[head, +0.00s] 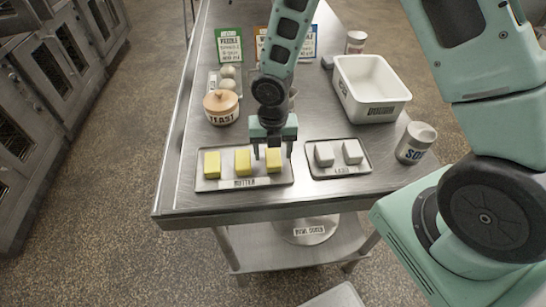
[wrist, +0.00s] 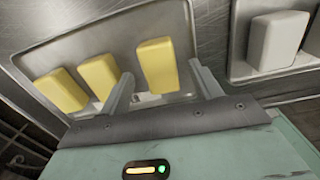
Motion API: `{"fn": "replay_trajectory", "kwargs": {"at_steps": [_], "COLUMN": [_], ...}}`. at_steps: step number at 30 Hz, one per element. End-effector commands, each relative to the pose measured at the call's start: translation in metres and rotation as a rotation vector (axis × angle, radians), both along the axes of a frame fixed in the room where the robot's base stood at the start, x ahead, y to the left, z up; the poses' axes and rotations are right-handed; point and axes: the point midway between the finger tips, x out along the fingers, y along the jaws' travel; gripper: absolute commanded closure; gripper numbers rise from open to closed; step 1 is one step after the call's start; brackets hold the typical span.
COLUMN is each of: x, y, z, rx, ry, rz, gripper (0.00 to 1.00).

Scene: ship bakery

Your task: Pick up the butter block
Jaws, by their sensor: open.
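Three yellow butter blocks stand in a row on a metal tray (head: 213,184) labelled BUTTER: a left one (head: 212,164), a middle one (head: 242,161) and a right one (head: 272,163), partly covered by my gripper. My gripper (head: 273,155) is open above the tray's right end. In the wrist view, the right butter block (wrist: 157,65) lies between and just beyond the two fingers (wrist: 165,85), with no clear contact. The middle block (wrist: 100,77) is close to the left finger, and the left block (wrist: 61,90) is farther left.
A second tray (head: 340,172) with two pale blocks (head: 352,151) stands close on the right. A jar (head: 415,143) is at the right edge, a white tub (head: 371,88) behind it. A yeast crock (head: 221,107) and signs stand farther back.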

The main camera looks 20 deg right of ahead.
Motion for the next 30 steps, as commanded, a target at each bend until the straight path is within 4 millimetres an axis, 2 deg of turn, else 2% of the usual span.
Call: {"fn": "replay_trajectory", "kwargs": {"at_steps": [3,9,10,15,25,30], "x": [0.000,0.000,0.000,0.000,0.001,0.002], "y": [0.000,0.000,0.000,0.000,0.000,-0.001], "z": [-0.007,-0.008,-0.008,-0.007,-0.003,0.021], "rx": [-0.001,0.000,0.000,0.000,0.000,0.001], "ry": [0.000,-0.001,-0.001,-0.001,-0.002,-0.006], "rz": [0.001,0.000,0.000,0.000,-0.001,-0.004], "gripper": [0.36,0.36,0.42,0.86,0.86,0.86]}}
